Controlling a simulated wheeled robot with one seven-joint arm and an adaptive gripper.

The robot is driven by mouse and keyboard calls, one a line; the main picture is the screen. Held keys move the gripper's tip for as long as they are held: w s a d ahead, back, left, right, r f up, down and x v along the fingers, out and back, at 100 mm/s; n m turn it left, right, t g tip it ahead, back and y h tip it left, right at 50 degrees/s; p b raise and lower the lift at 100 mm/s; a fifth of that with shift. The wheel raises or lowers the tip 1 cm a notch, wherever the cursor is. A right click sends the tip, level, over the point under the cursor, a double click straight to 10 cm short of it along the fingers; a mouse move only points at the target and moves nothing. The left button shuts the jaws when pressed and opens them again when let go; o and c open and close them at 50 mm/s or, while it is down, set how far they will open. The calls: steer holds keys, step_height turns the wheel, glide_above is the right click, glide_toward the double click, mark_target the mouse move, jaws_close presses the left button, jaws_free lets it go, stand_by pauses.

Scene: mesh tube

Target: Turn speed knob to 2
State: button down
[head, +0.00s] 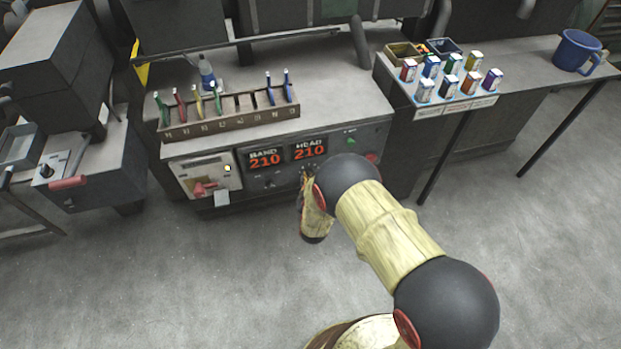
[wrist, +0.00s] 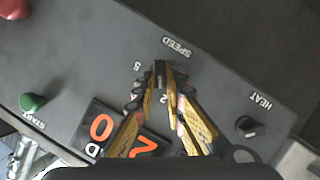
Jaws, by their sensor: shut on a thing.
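In the wrist view, the speed knob (wrist: 159,67) is a small dark knob below the upside-down "SPEED" label (wrist: 176,46). A numeral 5 (wrist: 137,66) shows to its left and a 2 (wrist: 162,99) shows beneath it, partly between the fingers. My gripper (wrist: 159,77) has its yellow and black fingers closed on the knob, one on each side. The fingertips cover most of it, so I cannot tell which number its pointer faces. In the head view, my gripper (head: 309,172) is at the front panel below the displays, and my arm hides the knob.
The heat knob (wrist: 250,126), green start button (wrist: 33,102) and red button (wrist: 14,8) stick out of the same panel. Red displays read 210 for band (head: 265,160) and head (head: 309,150). A tool rack (head: 230,125) stands on top. The floor in front is clear.

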steer(key=shift+n, duration=0.3)
steer(key=shift+a+h, duration=0.1)
steer(key=shift+h, duration=0.2)
steer(key=c, duration=1.8)
jaws_free()
steer(key=shift+c, duration=0.2)
steer(key=v, duration=1.2)
steer(key=shift+f, duration=0.25)
steer(key=shift+s, duration=0.1)
